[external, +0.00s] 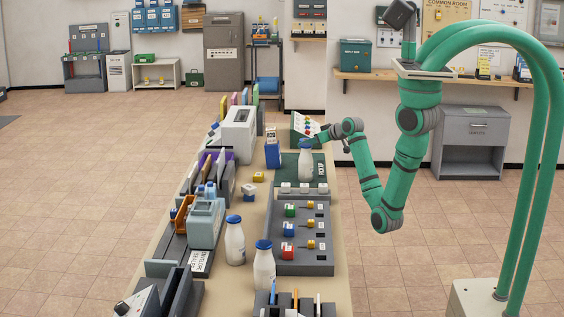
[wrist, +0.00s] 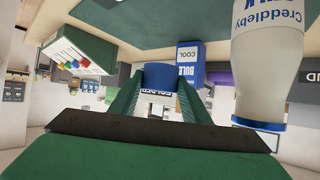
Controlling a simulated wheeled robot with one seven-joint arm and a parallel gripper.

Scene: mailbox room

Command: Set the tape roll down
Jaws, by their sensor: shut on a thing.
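My gripper (wrist: 155,100) is shut on a blue, rounded thing that appears to be the tape roll (wrist: 160,74). It sits between the green fingers in the wrist view, with a white lettered part below the blue. In the external view my gripper (external: 320,136) is above the far part of the table, just beyond the milk bottle (external: 305,162). The tape roll is too small or hidden to make out there. The green mat (external: 320,172) lies under the bottle, close to my gripper.
A blue-and-white box (external: 272,152) stands left of the bottle. A grey tray (external: 303,240) with small blocks, and two more bottles (external: 235,243), are nearer the camera. The floor at right is open.

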